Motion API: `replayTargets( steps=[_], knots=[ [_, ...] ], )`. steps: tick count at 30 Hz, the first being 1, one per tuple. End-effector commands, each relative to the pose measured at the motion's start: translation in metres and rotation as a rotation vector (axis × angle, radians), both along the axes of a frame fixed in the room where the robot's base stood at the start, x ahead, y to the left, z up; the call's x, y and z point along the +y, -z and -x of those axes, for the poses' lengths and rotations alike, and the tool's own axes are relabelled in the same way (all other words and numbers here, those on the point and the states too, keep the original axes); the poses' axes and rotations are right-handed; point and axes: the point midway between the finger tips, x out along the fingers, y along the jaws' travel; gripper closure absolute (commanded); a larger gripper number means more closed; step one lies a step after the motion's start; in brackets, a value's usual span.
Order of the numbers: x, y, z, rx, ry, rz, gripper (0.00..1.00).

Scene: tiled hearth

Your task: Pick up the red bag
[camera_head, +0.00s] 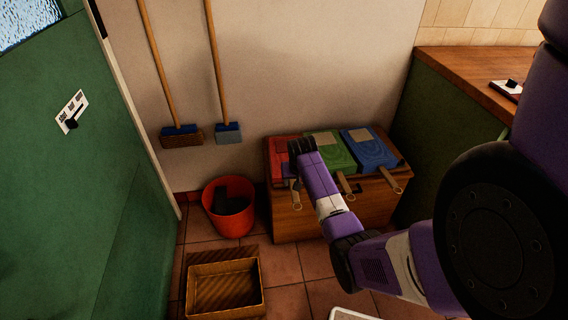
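The red bag (279,149) lies at the left end of the top of a low wooden chest (290,223). It has a strap with a light end piece that hangs over the front edge. My gripper (300,147) is over the right part of the red bag and hides some of it. The gripper's dark end is seen from behind, so the gap between the fingers does not show. I cannot tell whether it touches the bag.
A green bag (336,155) and a blue bag (371,149) lie right of the red bag. A red bucket (232,227) with dark contents stands left of the chest. An open box (225,310) is on the tiles. A counter (465,75) is at right.

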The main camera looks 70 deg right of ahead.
Motion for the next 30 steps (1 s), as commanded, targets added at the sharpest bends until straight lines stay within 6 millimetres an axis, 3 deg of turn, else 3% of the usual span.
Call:
replayTargets(
  steps=[13, 24, 30],
  knots=[
    [-0.011, 0.056, -0.007, -0.001, 0.0, 0.002, 0.47],
    [-0.015, 0.064, -0.009, -0.002, 0.0, 0.002, 0.47],
    [-0.015, 0.064, -0.009, -0.002, -0.001, 0.003, 0.85]
  ],
)
